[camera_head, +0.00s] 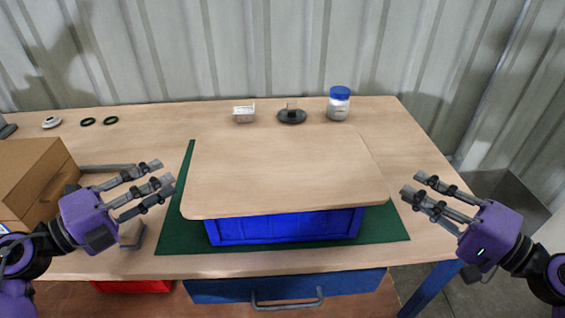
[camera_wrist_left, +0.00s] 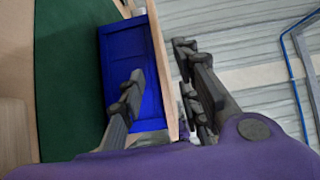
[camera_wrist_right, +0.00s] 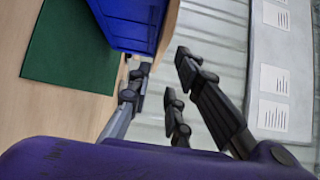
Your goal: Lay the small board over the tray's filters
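The small board (camera_head: 285,172) is a flat wooden panel with rounded corners. It lies on top of the blue tray (camera_head: 285,228), slightly tilted in the picture, and hides the tray's inside and any filters. The tray stands on a green mat (camera_head: 180,235). My left gripper (camera_head: 165,174) is open and empty, just left of the board's left edge. My right gripper (camera_head: 412,184) is open and empty, a little right of the board's right edge. The tray's blue wall also shows in the left wrist view (camera_wrist_left: 118,60) and in the right wrist view (camera_wrist_right: 130,20).
A cardboard box (camera_head: 40,170) stands at the left. At the back are a white jar with a blue lid (camera_head: 339,104), a dark round stand (camera_head: 292,116), a small clear box (camera_head: 244,114) and dark rings (camera_head: 111,120). A blue drawer (camera_head: 285,288) is below the table's front edge.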

